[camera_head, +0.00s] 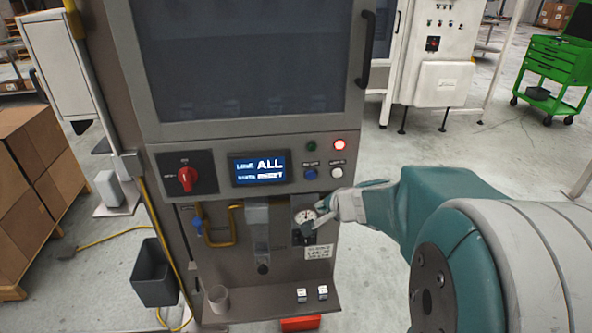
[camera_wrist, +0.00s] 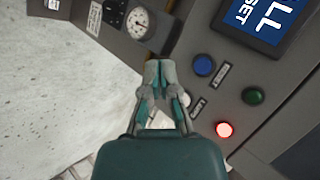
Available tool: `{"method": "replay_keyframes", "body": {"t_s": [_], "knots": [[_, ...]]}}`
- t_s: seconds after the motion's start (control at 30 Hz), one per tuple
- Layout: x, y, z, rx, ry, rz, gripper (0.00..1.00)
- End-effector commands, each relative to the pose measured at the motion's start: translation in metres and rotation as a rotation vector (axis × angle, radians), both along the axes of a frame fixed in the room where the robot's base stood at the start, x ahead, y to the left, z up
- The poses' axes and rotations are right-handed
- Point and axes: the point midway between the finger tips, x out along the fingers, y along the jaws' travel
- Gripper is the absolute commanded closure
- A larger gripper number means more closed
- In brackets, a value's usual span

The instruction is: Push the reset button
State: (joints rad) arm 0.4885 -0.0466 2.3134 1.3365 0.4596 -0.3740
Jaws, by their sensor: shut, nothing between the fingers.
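The control panel has a blue button (camera_head: 310,174) and a white button (camera_head: 337,172) below a dark green lamp or button (camera_head: 311,147) and a lit red one (camera_head: 339,144). Their labels are too small to read surely, so I cannot tell which is the reset button. In the wrist view the blue button (camera_wrist: 203,65) lies right of my fingertips, and the green (camera_wrist: 253,95) and lit red (camera_wrist: 224,129) ones are farther right. My gripper (camera_wrist: 160,66) is shut and empty. In the head view my gripper (camera_head: 325,208) is below the buttons, in front of the gauge area.
A screen (camera_head: 259,170) reads "ALL", and a red rotary switch (camera_head: 187,178) is left of it. A gauge (camera_head: 304,216) sits below the buttons. A shelf (camera_head: 262,300) juts out underneath. A dark door handle (camera_head: 367,48) protrudes above.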

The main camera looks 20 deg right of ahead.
Motion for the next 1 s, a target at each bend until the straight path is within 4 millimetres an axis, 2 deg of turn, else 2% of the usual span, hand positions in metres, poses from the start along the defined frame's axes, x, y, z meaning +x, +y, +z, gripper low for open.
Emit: {"method": "replay_keyframes", "body": {"t_s": [0.37,1.0], "knots": [[0.005,-0.001,0.000,-0.001,0.000,0.003,1.00],[0.077,-0.021,0.000,-0.001,0.000,0.003,1.00]]}}
